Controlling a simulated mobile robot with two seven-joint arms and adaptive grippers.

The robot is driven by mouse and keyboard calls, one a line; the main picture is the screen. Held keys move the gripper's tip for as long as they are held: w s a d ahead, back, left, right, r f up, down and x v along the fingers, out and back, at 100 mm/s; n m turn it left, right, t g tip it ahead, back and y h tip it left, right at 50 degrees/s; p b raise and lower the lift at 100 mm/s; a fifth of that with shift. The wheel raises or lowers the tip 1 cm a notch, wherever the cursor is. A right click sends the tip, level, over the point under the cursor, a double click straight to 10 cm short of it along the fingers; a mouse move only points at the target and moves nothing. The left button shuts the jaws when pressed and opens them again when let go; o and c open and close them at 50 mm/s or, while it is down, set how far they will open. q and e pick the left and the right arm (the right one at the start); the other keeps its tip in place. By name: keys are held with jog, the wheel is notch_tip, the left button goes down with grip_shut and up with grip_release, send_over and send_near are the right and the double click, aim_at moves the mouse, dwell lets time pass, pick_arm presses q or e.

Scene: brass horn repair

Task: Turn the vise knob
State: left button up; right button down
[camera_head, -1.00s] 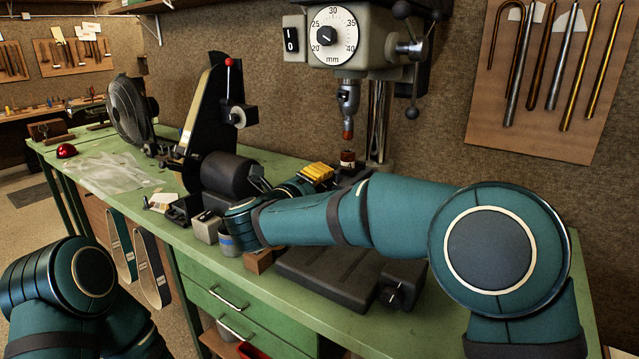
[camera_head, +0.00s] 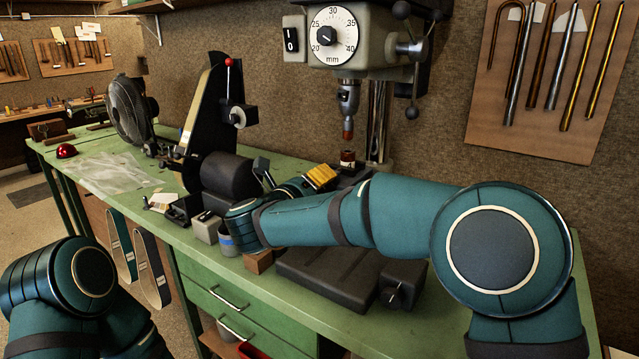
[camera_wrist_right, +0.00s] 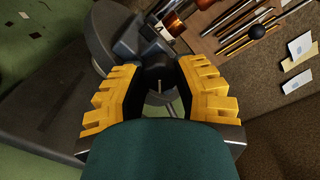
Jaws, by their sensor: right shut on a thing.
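The vise knob (camera_wrist_right: 158,76) is dark and round with a pale line on its face, in the middle of the right wrist view. My right gripper (camera_wrist_right: 157,90) has its yellow-padded fingers on both sides of the knob and is shut on it. In the head view my right gripper (camera_head: 312,178) is rolled over behind the wrist at the drill press, and it hides the knob. Most of the vise is hidden there too. A reddish-brown cylinder (camera_head: 347,160) stands upright just beyond the gripper, below the chuck. My left gripper is out of view.
The drill press chuck (camera_head: 348,101) hangs above and right of my right gripper. A belt sander (camera_head: 208,125) stands close on the left.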

jog(key=c, duration=0.6)
grip_release()
jog(key=shift+r, duration=0.1)
jog(key=v, duration=1.2)
